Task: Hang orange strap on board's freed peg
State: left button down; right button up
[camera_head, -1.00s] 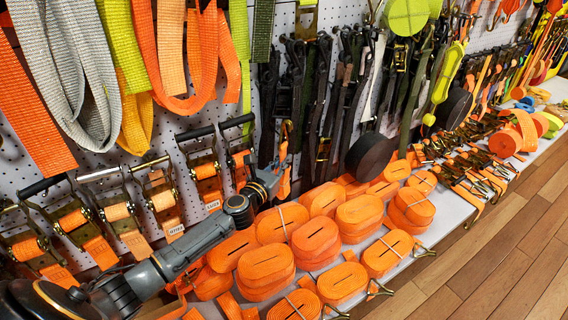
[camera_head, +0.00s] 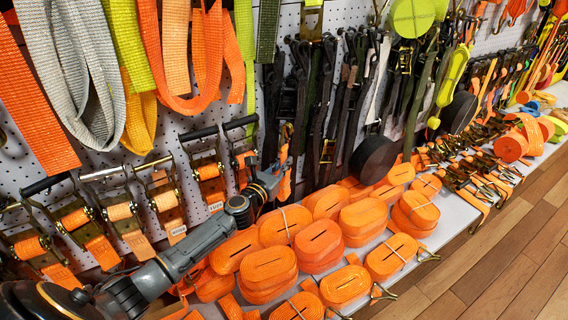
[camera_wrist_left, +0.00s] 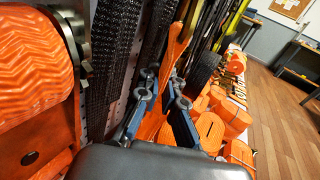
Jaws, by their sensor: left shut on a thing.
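My left gripper (camera_head: 280,172) reaches in from the left and is shut on an orange strap (camera_head: 287,143) in front of the board, beside the ratchets. In the left wrist view the gripper (camera_wrist_left: 165,92) has its two fingers on either side of the orange strap (camera_wrist_left: 176,45), which runs up and down past them. The white perforated board (camera_head: 172,126) shows between the hanging goods. I cannot make out a bare peg near the strap; dark straps and the gripper cover that part. The right gripper is not in view.
Orange coiled straps (camera_head: 322,240) fill the shelf below and right of my gripper. Ratchets with orange webbing (camera_head: 208,172) hang at left. Dark straps (camera_head: 325,110) hang close behind, and a black disc (camera_head: 374,159) is further right. The wooden floor (camera_head: 500,255) is clear.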

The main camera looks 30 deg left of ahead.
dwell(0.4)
pick_arm(q)
jog(key=c, duration=1.4)
grip_release()
jog(key=shift+s, duration=0.1)
jog(key=shift+s, duration=0.3)
jog(key=s, duration=1.1)
jog(key=shift+s+r, duration=0.15)
